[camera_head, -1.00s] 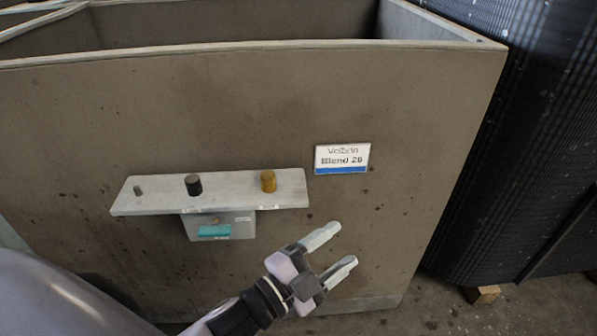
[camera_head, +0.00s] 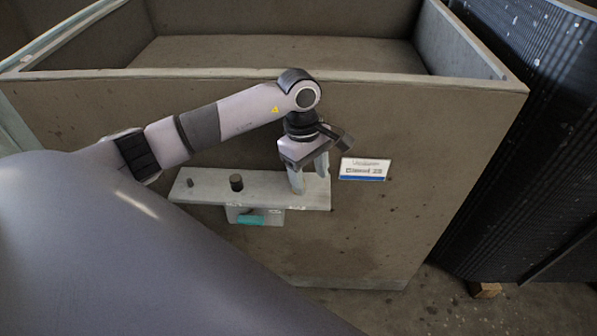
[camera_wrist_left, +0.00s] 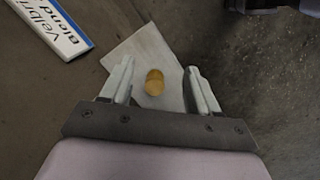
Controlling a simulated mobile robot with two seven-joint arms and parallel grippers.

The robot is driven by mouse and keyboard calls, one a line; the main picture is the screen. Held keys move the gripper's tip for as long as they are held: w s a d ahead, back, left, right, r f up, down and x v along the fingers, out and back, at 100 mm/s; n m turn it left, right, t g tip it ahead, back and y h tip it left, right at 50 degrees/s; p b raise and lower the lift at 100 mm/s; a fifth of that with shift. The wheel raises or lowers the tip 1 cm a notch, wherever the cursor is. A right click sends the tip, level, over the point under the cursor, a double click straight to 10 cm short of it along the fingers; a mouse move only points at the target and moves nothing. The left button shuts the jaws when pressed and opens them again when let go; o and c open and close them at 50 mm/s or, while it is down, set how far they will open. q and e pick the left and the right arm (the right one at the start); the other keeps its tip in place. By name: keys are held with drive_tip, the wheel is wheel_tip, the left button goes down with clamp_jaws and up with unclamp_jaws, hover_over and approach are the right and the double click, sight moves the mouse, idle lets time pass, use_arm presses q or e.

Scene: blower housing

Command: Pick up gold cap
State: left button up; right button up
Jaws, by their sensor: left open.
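The gold cap (camera_wrist_left: 154,82) stands on the right end of the grey shelf in the left wrist view, between the two open fingers of my left gripper (camera_wrist_left: 158,88). Clear space shows on both sides of it. In the head view my left gripper (camera_head: 309,180) points down over the right end of the shelf (camera_head: 270,187), and its fingers hide the gold cap. The fingers are open and hold nothing. My right gripper is in neither view.
A black cap (camera_head: 236,183) and a small grey peg (camera_head: 189,183) stand farther left on the shelf. A teal-marked box (camera_head: 254,217) hangs below it. A white and blue label (camera_head: 364,169) is on the bin wall (camera_head: 420,150) to the right.

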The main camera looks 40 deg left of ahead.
use_arm(q)
drive_tip(key=a, duration=0.1)
drive_tip(key=a+r+y, duration=0.1)
drive_tip(key=a, duration=0.1)
drive_tip(key=shift+w+a+r+y, duration=0.25)
drive_tip(key=shift+w+r+y, duration=0.05)
drive_tip(key=shift+r, duration=0.1)
drive_tip(key=shift+a+f, duration=0.1)
drive_tip(key=shift+f, duration=0.15)
drive_tip(key=f, duration=0.4)
drive_tip(key=f+p, duration=0.1)
drive_tip(key=f, duration=0.1)
drive_tip(key=shift+w+d+f, duration=0.15)
drive_tip(key=shift+d+f, duration=0.1)
drive_tip(key=c, duration=1.1)
